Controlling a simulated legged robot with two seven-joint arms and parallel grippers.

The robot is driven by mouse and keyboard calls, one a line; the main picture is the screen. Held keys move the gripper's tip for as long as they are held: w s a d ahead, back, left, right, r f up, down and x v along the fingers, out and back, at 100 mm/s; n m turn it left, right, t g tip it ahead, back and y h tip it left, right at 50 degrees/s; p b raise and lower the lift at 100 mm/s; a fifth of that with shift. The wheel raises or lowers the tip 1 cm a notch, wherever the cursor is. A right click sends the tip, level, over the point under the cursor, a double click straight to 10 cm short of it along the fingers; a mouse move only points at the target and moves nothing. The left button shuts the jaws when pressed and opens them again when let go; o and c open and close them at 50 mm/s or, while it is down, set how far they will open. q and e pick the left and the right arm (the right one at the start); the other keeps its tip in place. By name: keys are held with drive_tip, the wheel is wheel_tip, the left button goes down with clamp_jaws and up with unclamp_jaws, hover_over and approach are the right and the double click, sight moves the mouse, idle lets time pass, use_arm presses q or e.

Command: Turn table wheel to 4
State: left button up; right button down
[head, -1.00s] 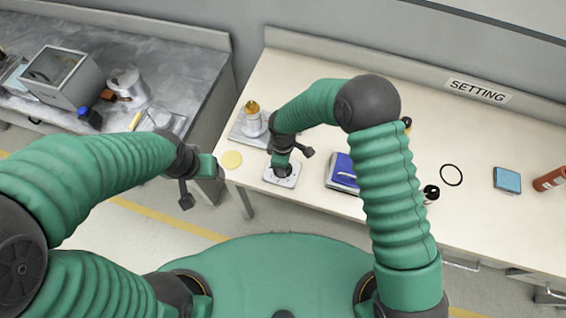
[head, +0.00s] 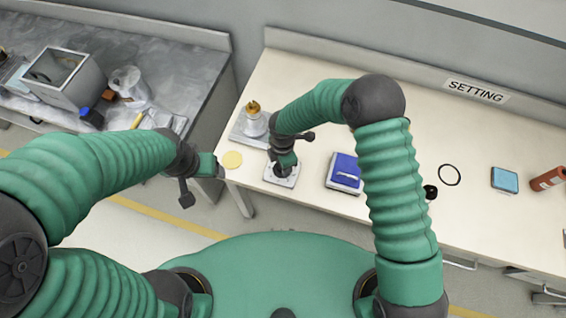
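A small pale square plate (head: 269,180) with a dark round part at its middle, apparently the table wheel, lies near the front left edge of the beige table. My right gripper (head: 284,169) reaches down over it and covers most of that dark part. Its fingertips are at or just above the wheel, and I cannot see whether they grip it. No number on the wheel is readable. My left gripper (head: 220,171) hangs left of the table's front corner, away from the wheel. Its finger gap does not show clearly.
A black ring (head: 449,175) and light-blue block (head: 505,180) lie farther right. A "SETTING" sign (head: 474,91) is behind.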

drive_tip(key=shift+w+a+r, duration=0.1)
drive_tip(key=shift+w+a, duration=0.05)
drive_tip(key=c, duration=0.9)
unclamp_jaws()
wheel_tip(320, 180, up, 17)
drive_tip(key=shift+f+b, duration=0.2)
drive_tip(key=shift+b, duration=0.25)
drive_tip(key=s+d+r+m+t, duration=0.1)
drive_tip(key=s+d+m, duration=0.4)
drive_tip(key=d+m, duration=0.4)
drive_tip(key=s+d+r+m+t, duration=0.1)
drive_tip(key=s+d+m, duration=0.5)
drive_tip(key=d+m, duration=0.4)
drive_tip(key=m, duration=0.4)
drive_tip(key=shift+s+d+r+t, duration=0.2)
drive_tip(key=shift+d+t, duration=0.1)
